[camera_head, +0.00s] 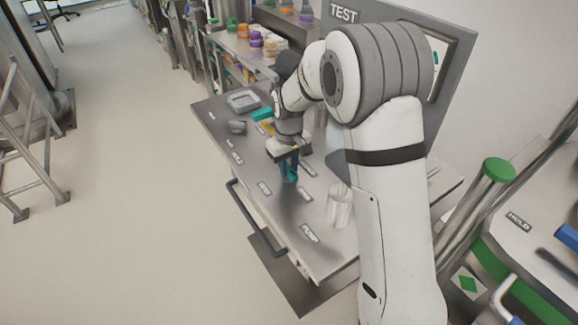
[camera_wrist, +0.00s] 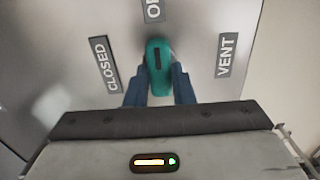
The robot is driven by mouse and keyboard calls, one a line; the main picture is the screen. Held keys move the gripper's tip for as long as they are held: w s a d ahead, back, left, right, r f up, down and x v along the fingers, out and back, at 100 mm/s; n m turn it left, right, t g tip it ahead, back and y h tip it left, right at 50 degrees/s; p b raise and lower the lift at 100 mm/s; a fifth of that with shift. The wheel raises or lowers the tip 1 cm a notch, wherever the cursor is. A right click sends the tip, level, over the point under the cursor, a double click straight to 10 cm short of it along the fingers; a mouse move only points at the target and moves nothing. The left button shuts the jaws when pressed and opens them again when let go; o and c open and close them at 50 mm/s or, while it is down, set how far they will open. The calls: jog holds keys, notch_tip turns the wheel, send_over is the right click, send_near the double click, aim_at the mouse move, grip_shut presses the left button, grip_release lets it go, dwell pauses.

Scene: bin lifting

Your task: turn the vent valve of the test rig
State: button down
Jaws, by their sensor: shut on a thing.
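The vent valve is a teal handle (camera_wrist: 158,68) with a dark stripe, in the middle of the wrist view. Its far end points up the picture towards a partly cut-off label (camera_wrist: 152,10) starting with "O". A "CLOSED" label (camera_wrist: 104,65) lies to its left and a "VENT" label (camera_wrist: 228,55) to its right. My gripper (camera_wrist: 160,88) has its blue fingers on both sides of the handle, shut on it. In the head view, my gripper (camera_head: 289,168) points down at the steel table, with a bit of the teal handle (camera_head: 291,175) showing at the fingertips.
The test rig's steel table (camera_head: 262,215) bears several labels. A clear cylinder (camera_head: 340,206) stands on its right part, and a grey tray (camera_head: 243,101) lies at the far end. A "TEST" panel (camera_head: 400,20) rises behind. A handrail (camera_head: 252,218) runs along the left edge; open floor lies left.

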aim_at(289, 168)
jog(key=c, duration=1.2)
grip_release()
jog(key=shift+c, duration=0.2)
jog(key=shift+r, duration=0.1)
notch_tip(289, 168, up, 8)
jog(key=shift+f, duration=0.2)
